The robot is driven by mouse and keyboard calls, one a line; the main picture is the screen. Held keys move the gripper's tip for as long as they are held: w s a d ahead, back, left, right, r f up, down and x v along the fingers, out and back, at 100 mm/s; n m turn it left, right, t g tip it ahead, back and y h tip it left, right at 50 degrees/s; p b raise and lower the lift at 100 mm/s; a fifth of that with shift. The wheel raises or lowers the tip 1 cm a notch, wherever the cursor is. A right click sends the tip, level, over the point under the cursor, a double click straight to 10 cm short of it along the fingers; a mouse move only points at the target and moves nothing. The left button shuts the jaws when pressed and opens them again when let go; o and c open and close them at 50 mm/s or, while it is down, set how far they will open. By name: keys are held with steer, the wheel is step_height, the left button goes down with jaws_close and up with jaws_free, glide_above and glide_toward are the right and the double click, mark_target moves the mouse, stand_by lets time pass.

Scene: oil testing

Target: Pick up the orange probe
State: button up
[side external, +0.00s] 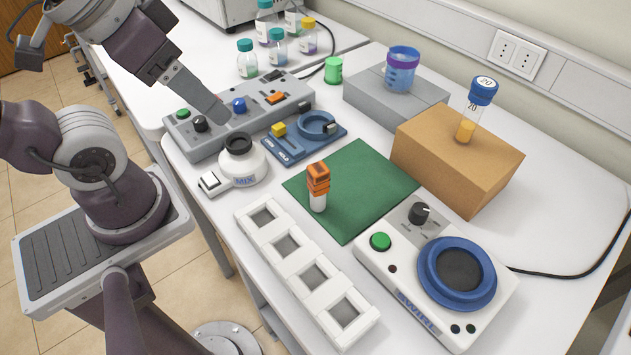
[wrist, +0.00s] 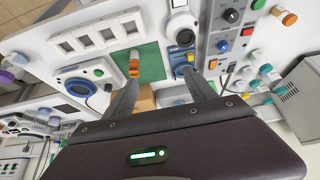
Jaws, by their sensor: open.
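The orange probe (side external: 318,180) has a blocky orange upper part and a white lower end. It stands upright at the left part of the green mat (side external: 365,190). In the wrist view the probe (wrist: 134,65) shows close to the tip of the left finger, but the depth between them cannot be told. My gripper (side external: 222,116) is over the grey control panel in the side view, up and to the left of the probe and apart from it. In the wrist view my gripper (wrist: 163,76) has its two fingers spread, with nothing held between them.
A white four-well rack (side external: 300,262), a MIX device (side external: 242,165) and a blue fixture (side external: 290,146) surround the mat. The SWIRL device (side external: 400,262) stands at right. A tan block (side external: 450,160) bears a capped vial (side external: 475,105). The grey control panel (side external: 240,120) lies at left.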

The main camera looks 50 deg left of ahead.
steer(key=shift+c, duration=1.4)
steer(key=n+g+h, duration=0.8)
steer(key=n+h, duration=0.5)
steer(key=n, duration=0.3)
glide_toward(318, 178)
step_height(318, 178, down, 3)
steer(key=w+d, duration=0.1)
steer(key=d, duration=0.1)
steer(key=x, duration=0.6)
steer(key=shift+s+d+f, duration=0.15)
steer(key=shift+s+f, duration=0.15)
steer(key=shift+f, duration=0.1)
jaws_close()
